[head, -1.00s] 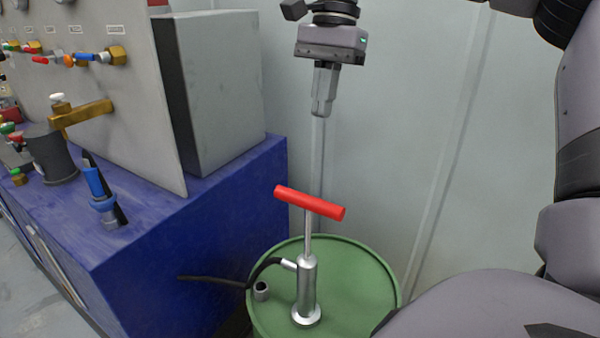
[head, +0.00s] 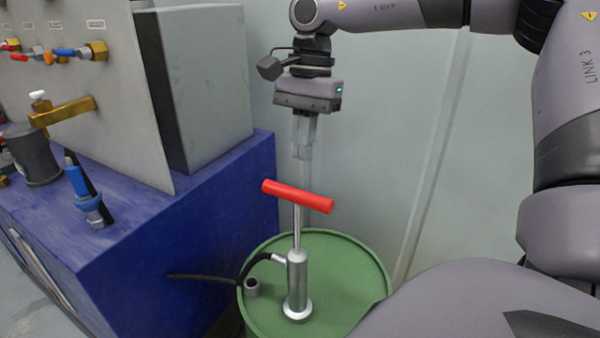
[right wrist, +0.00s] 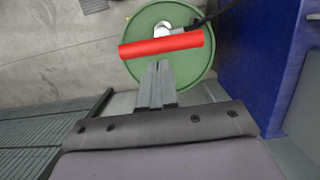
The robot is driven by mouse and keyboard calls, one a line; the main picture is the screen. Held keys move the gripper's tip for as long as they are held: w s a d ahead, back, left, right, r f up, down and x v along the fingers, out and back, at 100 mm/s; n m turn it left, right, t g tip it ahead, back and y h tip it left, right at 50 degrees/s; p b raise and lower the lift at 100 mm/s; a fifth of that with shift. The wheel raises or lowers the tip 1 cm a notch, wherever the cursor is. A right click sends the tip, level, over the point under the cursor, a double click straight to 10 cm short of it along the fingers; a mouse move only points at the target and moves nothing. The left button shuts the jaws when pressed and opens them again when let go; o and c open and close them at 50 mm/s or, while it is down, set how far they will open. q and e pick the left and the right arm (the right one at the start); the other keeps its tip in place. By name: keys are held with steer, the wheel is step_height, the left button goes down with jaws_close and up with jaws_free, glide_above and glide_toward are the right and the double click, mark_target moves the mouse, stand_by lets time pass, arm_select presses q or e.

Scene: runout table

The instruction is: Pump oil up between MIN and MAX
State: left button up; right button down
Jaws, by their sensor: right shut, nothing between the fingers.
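A hand pump (head: 298,285) with a silver barrel stands upright on a green drum (head: 352,300). Its red T-handle (head: 297,196) is up on a bare length of rod. A black hose (head: 205,279) runs from the pump's spout to the left. My right gripper (head: 302,155) is shut and empty, pointing down just above and behind the handle. In the right wrist view the fingertips (right wrist: 158,66) show close to the red handle (right wrist: 160,46), with no clear contact. No MIN or MAX marks can be made out. My left gripper is not in view.
A blue bench (head: 150,235) stands left of the drum. It carries a grey box (head: 202,85), a panel with valves and a brass lever (head: 68,110), a dark pot (head: 30,158) and a blue-handled valve (head: 85,195). A pale wall is behind.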

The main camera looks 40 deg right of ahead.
glide_toward(297, 228)
steer(key=shift+w+a+r, duration=0.1)
steer(key=shift+a+r, duration=0.1)
steer(key=shift+r, duration=0.5)
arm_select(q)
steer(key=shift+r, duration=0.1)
arm_select(e)
step_height(297, 228, down, 9)
steer(key=b, duration=0.7)
steer(key=shift+r, duration=0.15)
steer(key=shift+f, duration=0.35)
arm_select(q)
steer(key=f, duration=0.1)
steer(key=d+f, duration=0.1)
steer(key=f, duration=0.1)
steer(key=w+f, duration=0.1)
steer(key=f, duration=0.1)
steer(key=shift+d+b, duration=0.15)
steer(key=shift+b, duration=0.15)
arm_select(e)
steer(key=shift+f, duration=0.25)
